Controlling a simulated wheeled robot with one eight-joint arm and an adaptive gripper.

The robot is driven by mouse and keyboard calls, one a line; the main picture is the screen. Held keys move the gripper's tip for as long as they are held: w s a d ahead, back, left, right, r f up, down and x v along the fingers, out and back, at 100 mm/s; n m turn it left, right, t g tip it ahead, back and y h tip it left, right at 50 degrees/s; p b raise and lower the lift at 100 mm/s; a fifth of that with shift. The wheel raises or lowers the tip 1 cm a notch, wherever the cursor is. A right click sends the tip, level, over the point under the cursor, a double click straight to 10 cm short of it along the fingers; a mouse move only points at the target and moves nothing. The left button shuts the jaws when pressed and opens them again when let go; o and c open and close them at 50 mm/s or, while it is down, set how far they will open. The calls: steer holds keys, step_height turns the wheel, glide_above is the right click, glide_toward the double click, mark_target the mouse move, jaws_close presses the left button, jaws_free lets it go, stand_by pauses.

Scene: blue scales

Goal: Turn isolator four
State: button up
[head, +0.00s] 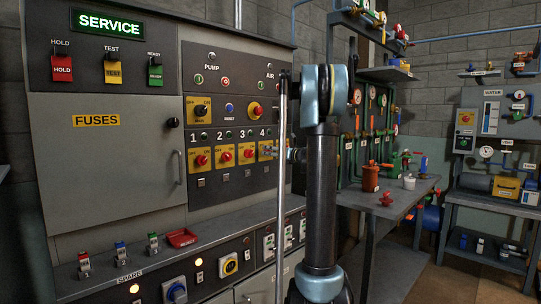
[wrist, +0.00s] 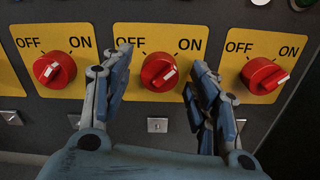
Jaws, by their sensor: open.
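Isolator four is the red knob (head: 267,152) on a yellow plate below the number 4 in the head view, at the right end of its row, partly beside my arm. The wrist view shows three whole OFF/ON plates with red knobs; the numbers are out of frame. My gripper (wrist: 157,72) is open and empty. In the picture its fingers stand either side of the middle knob (wrist: 160,72), with the right finger between the middle and right knobs. Contact is not visible.
More isolators (head: 201,160) stand to the left on the panel. Small square plates (wrist: 157,125) sit below the knobs. A ledge (head: 130,262) with coloured switches juts out beneath. A workbench (head: 408,193) with pipes stands to the right.

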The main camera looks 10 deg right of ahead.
steer(key=shift+w+a, duration=0.1)
steer(key=shift+c, duration=0.5)
steer(key=c, duration=1)
steer(key=shift+o, duration=0.2)
steer(key=shift+a, duration=0.1)
steer(key=shift+s+a+f+n, duration=0.1)
steer(key=shift+s+f+n, duration=0.05)
steer(key=shift+n, duration=4.35)
steer(key=shift+s+a+f+n, duration=0.1)
steer(key=shift+n, duration=4.4)
